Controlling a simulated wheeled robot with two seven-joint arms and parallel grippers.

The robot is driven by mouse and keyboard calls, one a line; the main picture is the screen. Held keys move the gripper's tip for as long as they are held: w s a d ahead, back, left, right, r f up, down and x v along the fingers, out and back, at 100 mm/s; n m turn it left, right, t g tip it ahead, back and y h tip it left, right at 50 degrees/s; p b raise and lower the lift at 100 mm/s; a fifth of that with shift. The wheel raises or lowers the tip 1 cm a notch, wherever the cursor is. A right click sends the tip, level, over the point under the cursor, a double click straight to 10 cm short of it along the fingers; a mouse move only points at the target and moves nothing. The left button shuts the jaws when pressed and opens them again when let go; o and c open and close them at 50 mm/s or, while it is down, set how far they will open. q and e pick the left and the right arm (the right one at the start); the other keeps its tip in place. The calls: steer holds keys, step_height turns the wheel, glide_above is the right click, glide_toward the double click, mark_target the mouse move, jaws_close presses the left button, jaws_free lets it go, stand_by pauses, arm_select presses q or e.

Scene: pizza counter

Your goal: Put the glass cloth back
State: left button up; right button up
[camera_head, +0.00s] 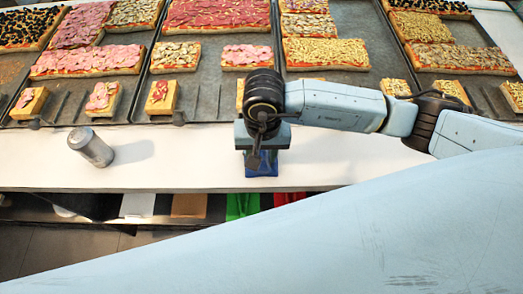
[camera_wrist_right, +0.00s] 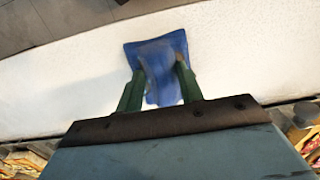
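A blue cloth (camera_head: 262,168) is at the front part of the white counter, below my right gripper (camera_head: 262,158). The right wrist view shows the cloth (camera_wrist_right: 157,50) spread at its far edge and bunched up between the two green fingers of the gripper (camera_wrist_right: 161,72). The fingers press on the bunched fold from both sides. The gripper points down. I cannot tell whether the cloth's underside touches the counter. My left gripper is in neither view.
A grey metal shaker (camera_head: 92,148) stands on the white counter (camera_head: 190,160), left of the gripper. Pizza trays (camera_head: 215,98) fill the back. Below the front edge, a shelf holds folded green (camera_head: 241,206) and red (camera_head: 286,199) items. The counter between shaker and gripper is clear.

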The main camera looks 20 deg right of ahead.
mark_target(263, 155)
steer(key=shift+o, duration=0.6)
step_height(263, 155, up, 12)
steer(key=b, duration=0.1)
steer(key=shift+d, duration=0.2)
steer(key=shift+w, duration=0.1)
stand_by(1.1)
